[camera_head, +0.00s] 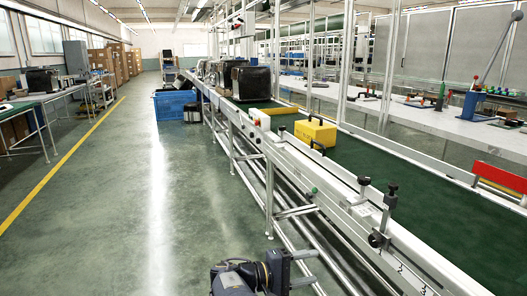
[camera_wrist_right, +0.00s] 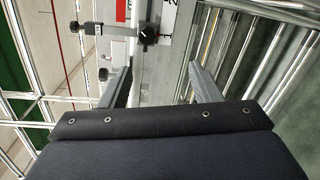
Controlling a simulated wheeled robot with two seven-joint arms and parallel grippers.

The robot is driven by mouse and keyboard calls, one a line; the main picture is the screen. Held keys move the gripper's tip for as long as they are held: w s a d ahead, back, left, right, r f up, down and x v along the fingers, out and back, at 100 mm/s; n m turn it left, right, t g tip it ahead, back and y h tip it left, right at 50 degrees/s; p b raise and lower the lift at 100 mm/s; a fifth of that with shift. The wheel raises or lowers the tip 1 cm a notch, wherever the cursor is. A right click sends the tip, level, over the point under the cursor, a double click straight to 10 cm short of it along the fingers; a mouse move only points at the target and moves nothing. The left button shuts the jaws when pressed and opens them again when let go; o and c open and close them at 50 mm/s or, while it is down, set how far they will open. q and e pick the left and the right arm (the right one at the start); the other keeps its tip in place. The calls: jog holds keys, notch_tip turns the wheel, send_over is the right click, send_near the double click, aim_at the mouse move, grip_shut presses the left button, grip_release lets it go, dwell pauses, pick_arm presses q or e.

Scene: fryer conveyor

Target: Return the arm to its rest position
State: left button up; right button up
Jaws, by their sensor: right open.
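My right gripper (camera_head: 307,268) is low at the bottom middle of the head view, left of the conveyor's near side frame. Its two fingers are apart with nothing between them. In the right wrist view the fingers (camera_wrist_right: 163,82) also stand apart, with the conveyor's side frame and rails behind them. My dark right forearm (camera_head: 235,280) comes in at the bottom edge. My left gripper does not show in either view. A black fryer-like appliance (camera_head: 251,82) stands on the green conveyor belt (camera_head: 400,205) farther back.
A yellow case (camera_head: 315,134) sits on the belt. Knobs (camera_head: 377,238) and brackets stick out along the conveyor's near side. A blue crate (camera_head: 174,104) stands on the floor. A workbench (camera_head: 440,118) runs behind the belt. The floor left of my arm is clear.

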jog(key=s+d+f+m+g+y, duration=0.3)
jog(key=s+d+g+y, duration=0.3)
jog(key=s+d+y, duration=0.55)
jog(key=s+a+r+m+t+y, duration=0.1)
jog(key=s+r+m+t+y, duration=0.2)
jog(key=s, duration=0.7)
jog(key=s+a+r+m+t+y, duration=0.15)
jog(key=s+t+y, duration=0.3)
jog(key=s, duration=0.65)
notch_tip(320, 180, up, 23)
jog(key=p, duration=2.4)
jog(key=shift+d+r+g+y, duration=0.15)
jog(key=shift+d+g+y, duration=0.1)
jog(key=shift+g+y, duration=0.2)
jog(key=shift+w, duration=0.1)
